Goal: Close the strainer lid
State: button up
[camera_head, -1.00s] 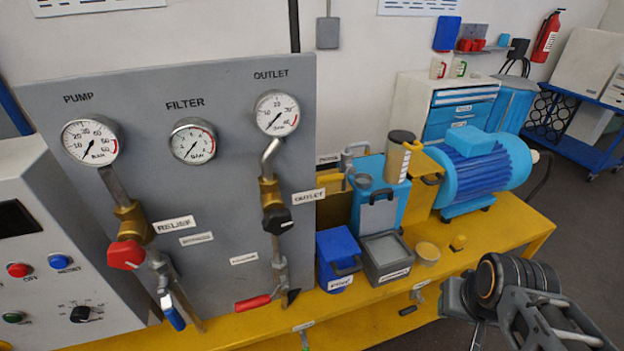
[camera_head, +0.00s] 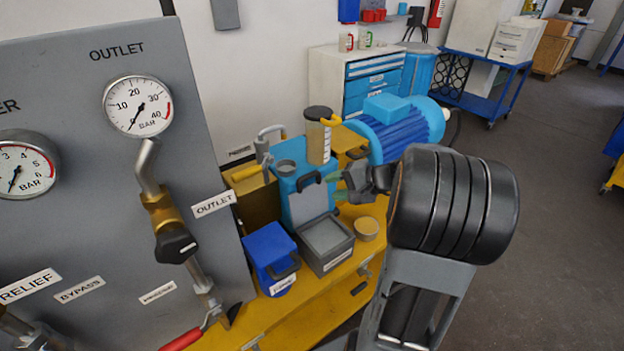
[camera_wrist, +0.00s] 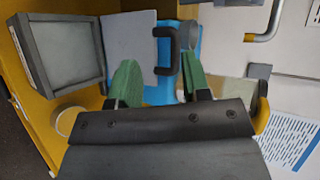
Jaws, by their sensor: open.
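The strainer is a grey square box (camera_head: 326,238) on the yellow bench, with its top uncovered. Its grey lid (camera_head: 312,204) stands raised at the back of the box, in front of a blue tank. A dark handle (camera_head: 310,179) is at the lid's upper edge. In the wrist view the box (camera_wrist: 62,48) is at upper left, and the lid (camera_wrist: 127,42) with its handle (camera_wrist: 168,50) is at top centre. My gripper (camera_wrist: 162,82) is open, its green fingers to either side of the handle in the picture; contact cannot be told.
A blue bin (camera_head: 269,257) stands left of the strainer, and a tan round cup (camera_head: 367,229) stands to its right. The blue tank (camera_head: 291,168) and a clear canister (camera_head: 319,138) are behind. A blue motor (camera_head: 400,125) is at the back right. The gauge panel (camera_head: 90,120) fills the left.

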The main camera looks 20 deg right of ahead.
aim_at(315, 174)
jog(key=w+d+m+t, duration=0.2)
jog(key=d+t, duration=0.1)
jog(key=d, duration=0.2)
jog(key=shift+h, duration=0.3)
jog(key=x, duration=0.8)
jog(key=p+x, duration=0.1)
jog(key=x, duration=0.3)
jog(key=shift+w+f, duration=0.2)
jog(key=shift+f, duration=0.2)
grip_shut()
jog(key=shift+d, duration=0.15)
